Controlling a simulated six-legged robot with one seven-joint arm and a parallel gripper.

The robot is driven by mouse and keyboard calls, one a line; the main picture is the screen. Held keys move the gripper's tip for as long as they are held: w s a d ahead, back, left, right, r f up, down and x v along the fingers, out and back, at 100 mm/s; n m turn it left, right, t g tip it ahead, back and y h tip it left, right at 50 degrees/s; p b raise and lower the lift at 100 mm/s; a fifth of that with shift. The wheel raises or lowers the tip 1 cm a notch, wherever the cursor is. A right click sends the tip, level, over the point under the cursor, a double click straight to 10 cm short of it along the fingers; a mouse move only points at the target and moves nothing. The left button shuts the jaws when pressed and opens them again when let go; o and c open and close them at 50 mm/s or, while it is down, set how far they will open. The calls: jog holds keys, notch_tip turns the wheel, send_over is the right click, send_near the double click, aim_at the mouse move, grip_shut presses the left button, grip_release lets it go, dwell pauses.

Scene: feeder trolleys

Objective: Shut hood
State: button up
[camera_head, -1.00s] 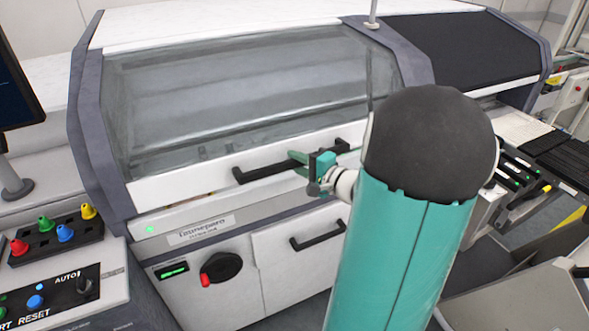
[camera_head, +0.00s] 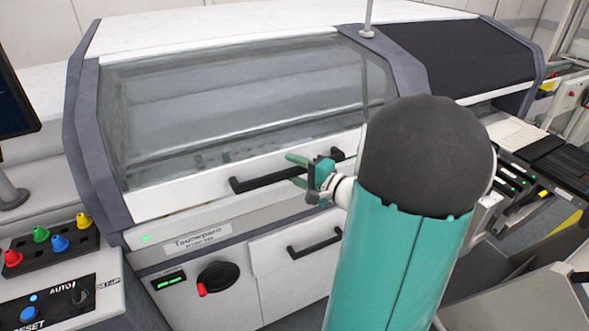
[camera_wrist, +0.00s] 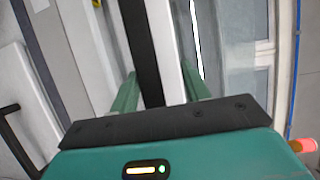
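The hood (camera_head: 235,95) is a clear window in a white frame on the machine's front. It is down, its lower white edge (camera_head: 165,200) close above the front panel; I cannot tell whether it is fully shut. Its black bar handle (camera_head: 262,180) runs along that edge, and shows as a dark bar in the wrist view (camera_wrist: 140,45). My gripper (camera_head: 291,170) is open at the handle's right part, one green finger above the bar and one below. In the wrist view, my gripper (camera_wrist: 160,88) has its fingers apart on both sides of the bar, with gaps.
Below the hood are a drawer handle (camera_head: 314,240) and a black rotary switch (camera_head: 217,276). A button panel (camera_head: 55,298) and coloured knobs (camera_head: 50,243) are at the left, below a monitor (camera_head: 15,105). A dark-covered section (camera_head: 460,60) is at the right.

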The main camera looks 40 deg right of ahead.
jog(key=s+d+r, duration=0.1)
jog(key=s, duration=1.2)
jog(key=shift+s+d, duration=0.15)
jog(key=shift+d, duration=0.05)
jog(key=shift+a, duration=0.1)
